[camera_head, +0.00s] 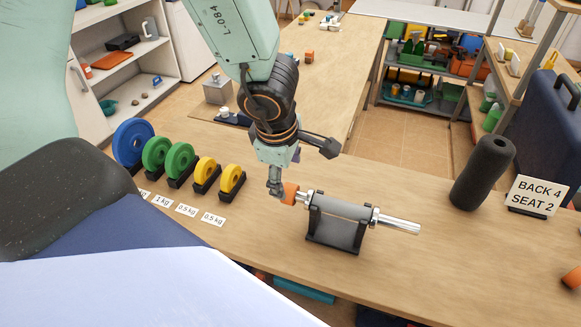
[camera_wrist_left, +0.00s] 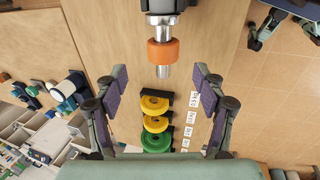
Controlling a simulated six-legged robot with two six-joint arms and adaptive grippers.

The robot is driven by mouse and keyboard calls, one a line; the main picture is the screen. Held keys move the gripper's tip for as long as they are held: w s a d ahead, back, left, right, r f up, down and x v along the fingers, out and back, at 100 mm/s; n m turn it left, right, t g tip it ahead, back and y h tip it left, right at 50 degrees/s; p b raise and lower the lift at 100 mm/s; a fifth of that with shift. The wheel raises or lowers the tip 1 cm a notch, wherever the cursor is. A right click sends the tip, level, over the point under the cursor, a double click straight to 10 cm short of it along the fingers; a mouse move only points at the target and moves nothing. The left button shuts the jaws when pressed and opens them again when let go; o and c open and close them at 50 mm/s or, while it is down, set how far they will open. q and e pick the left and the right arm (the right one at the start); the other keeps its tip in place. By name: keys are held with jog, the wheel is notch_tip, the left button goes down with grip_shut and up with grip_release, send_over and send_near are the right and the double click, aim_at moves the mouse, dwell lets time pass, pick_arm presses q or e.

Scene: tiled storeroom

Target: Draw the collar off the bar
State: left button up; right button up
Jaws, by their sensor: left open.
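The orange collar (camera_head: 291,194) is around the left end of the metal bar (camera_head: 398,223), which lies level in a black cradle (camera_head: 334,233) on the bench. In the left wrist view the collar (camera_wrist_left: 162,54) sits around the bar, and the bar's bare tip (camera_wrist_left: 162,72) sticks out past it towards me. My left gripper (camera_head: 279,184) is at this end of the bar. Its fingers (camera_wrist_left: 159,72) are open and wide apart, one to each side of the bar's line, with nothing held. In the head view a finger partly hides the collar. My right gripper is not in view.
Blue, green and yellow weight discs (camera_head: 178,160) stand in a row left of the bar, with weight labels in front. A dark foam roller (camera_head: 483,173) and a sign (camera_head: 537,197) stand to the right. The bench (camera_head: 420,265) is clear around the cradle's right side.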

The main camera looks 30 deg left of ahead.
aim_at(288, 189)
pick_arm(q)
jog(key=shift+s+a+f+b, duration=0.2)
jog(key=shift+s+f+b, duration=0.15)
jog(key=shift+f, duration=0.25)
jog(key=b+x, duration=0.3)
jog(key=x, duration=0.2)
jog(key=shift+w+d+f+b, duration=0.1)
jog(key=shift+w+d+b, duration=0.1)
jog(key=shift+b, duration=0.2)
jog(key=shift+a+f+b, duration=0.2)
jog(key=shift+f+b, duration=0.3)
jog(key=shift+f, duration=0.1)
jog(key=shift+w, duration=0.1)
jog(key=shift+w+d, duration=0.1)
jog(key=shift+c, duration=0.2)
jog(key=shift+c, duration=0.6)
jog(key=c, duration=1.1)
